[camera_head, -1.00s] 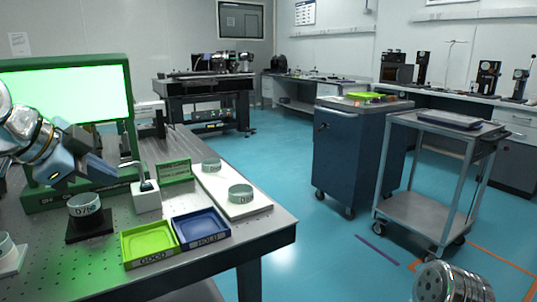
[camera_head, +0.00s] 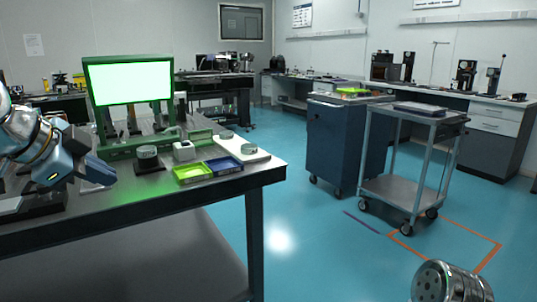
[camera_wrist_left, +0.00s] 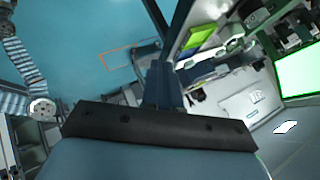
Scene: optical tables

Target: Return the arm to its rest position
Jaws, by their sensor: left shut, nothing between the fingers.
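My left gripper (camera_head: 99,178) is in the head view at the left, at the end of my left arm. It is shut and empty, in front of the table's left part and apart from the things on it. In the left wrist view, the shut gripper (camera_wrist_left: 160,85) points away from the camera, with table and floor beyond, tilted. Of my right arm only a metal link shows at the bottom right of the head view; its gripper is not seen.
The optical table (camera_head: 220,187) carries a lit green-framed panel (camera_head: 130,90), a yellow-green tray (camera_head: 193,174), a blue tray (camera_head: 224,164) and a white plate (camera_head: 257,157). A blue cabinet (camera_head: 345,145) and a grey cart (camera_head: 400,188) stand right. Blue floor between is clear.

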